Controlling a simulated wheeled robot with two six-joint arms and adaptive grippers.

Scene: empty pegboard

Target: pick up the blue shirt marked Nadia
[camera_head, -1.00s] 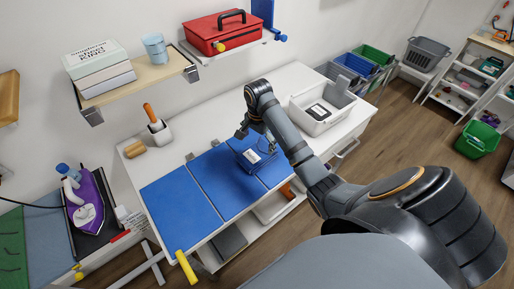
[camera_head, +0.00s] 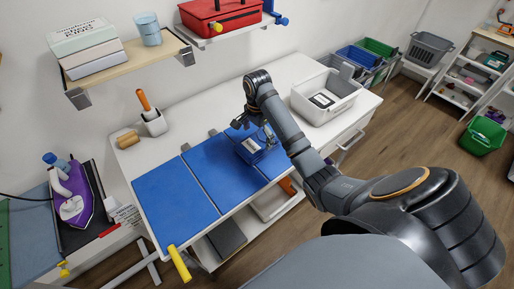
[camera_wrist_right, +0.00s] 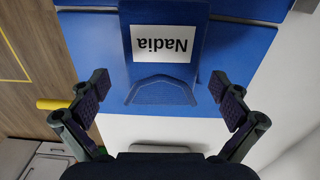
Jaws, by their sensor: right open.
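The folded blue shirt (camera_head: 249,146) lies on the blue folding board (camera_head: 213,172) on the white table. In the right wrist view the shirt (camera_wrist_right: 146,68) carries a white label reading "Nadia", seen upside down. My right gripper (camera_head: 254,128) is over the board at the shirt, partly hiding it in the head view. In the right wrist view my right gripper (camera_wrist_right: 158,108) is open, one finger on each side of the shirt's near end, with nothing held. My left gripper is not in view.
A white bin (camera_head: 326,97) with a label stands at the table's right end. A wooden-handled tool in a white holder (camera_head: 153,122) and a wooden roller (camera_head: 128,138) are at the left back. A shelf with a red toolbox (camera_head: 222,14) hangs above.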

